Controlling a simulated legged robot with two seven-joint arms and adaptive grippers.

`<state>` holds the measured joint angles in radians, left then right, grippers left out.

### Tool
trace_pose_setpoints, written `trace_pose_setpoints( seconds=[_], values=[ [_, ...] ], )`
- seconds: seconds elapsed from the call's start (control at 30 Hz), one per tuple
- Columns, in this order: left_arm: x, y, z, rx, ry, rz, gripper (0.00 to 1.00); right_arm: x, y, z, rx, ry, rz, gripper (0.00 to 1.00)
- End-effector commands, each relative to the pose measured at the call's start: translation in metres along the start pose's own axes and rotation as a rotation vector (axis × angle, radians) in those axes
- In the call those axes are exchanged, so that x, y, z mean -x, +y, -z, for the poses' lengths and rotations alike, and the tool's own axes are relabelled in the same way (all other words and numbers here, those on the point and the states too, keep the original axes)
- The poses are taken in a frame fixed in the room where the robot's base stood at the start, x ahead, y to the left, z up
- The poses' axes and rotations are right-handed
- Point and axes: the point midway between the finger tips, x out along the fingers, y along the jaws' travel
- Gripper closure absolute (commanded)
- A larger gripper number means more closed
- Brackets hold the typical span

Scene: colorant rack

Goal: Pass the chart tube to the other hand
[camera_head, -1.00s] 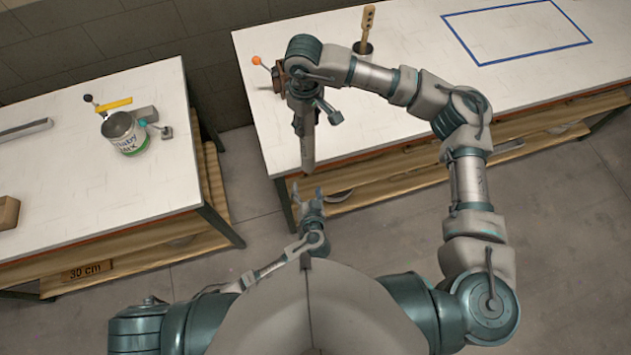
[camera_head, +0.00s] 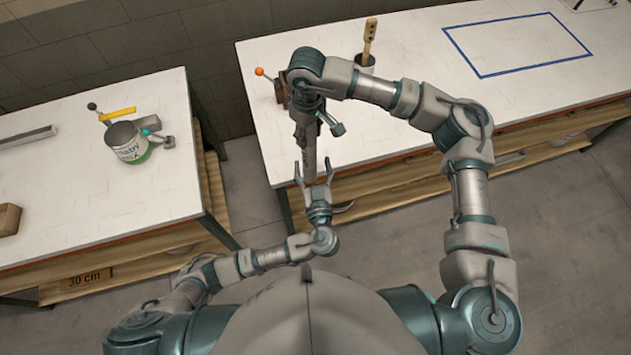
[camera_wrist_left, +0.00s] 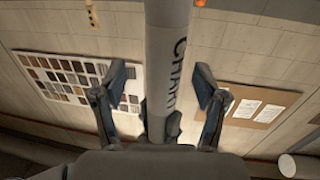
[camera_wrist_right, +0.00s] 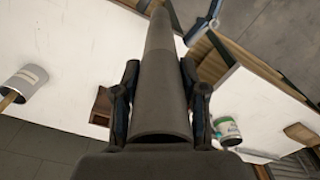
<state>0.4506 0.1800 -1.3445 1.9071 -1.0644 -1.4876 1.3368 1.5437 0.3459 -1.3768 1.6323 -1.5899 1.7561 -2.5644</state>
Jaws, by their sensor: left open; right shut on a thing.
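The chart tube (camera_head: 309,158) is a long grey cylinder, held pointing down in the gap in front of the right table. My right gripper (camera_wrist_right: 160,100) is shut on it near its upper end, with a finger on each side in the right wrist view. My left gripper (camera_head: 314,174) is open, below the right one, its fingers pointing up at the tube's lower part. In the left wrist view the tube (camera_wrist_left: 168,65), with dark lettering, stands between the spread fingers of the left gripper (camera_wrist_left: 163,90). Whether a finger touches it I cannot tell.
The left table (camera_head: 90,195) holds a paint can (camera_head: 128,143), a yellow-handled tool (camera_head: 117,114) and a brown box (camera_head: 9,219). Floor shows between the tables.

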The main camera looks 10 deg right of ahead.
Motion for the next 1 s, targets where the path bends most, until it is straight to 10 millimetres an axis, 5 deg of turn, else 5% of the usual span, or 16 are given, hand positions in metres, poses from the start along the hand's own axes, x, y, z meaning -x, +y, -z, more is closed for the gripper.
trace_pose_setpoints(
  seconds=[0.2,0.6,0.87,0.9,0.93,1.0],
  values=[
    [-0.029,0.000,0.001,-0.002,0.002,0.001,0.28,0.001,0.000,0.000,0.000,0.001,0.000,1.00],
    [-0.036,0.000,0.000,0.000,-0.001,0.000,0.28,0.001,0.000,0.000,0.000,0.001,0.000,1.00],
    [-0.035,0.000,0.000,0.000,-0.001,-0.001,0.93,0.001,-0.001,0.000,0.001,0.001,0.001,1.00],
    [-0.035,0.000,0.000,0.000,-0.001,-0.001,0.95,0.001,-0.001,0.000,0.002,0.001,0.001,1.00],
    [-0.035,0.000,0.000,0.000,0.000,-0.002,0.95,0.001,-0.001,0.000,0.002,0.002,0.002,0.55],
    [-0.035,0.001,0.000,0.000,0.000,-0.002,0.95,0.001,-0.002,0.000,0.002,0.002,0.002,0.38]
  ],
)
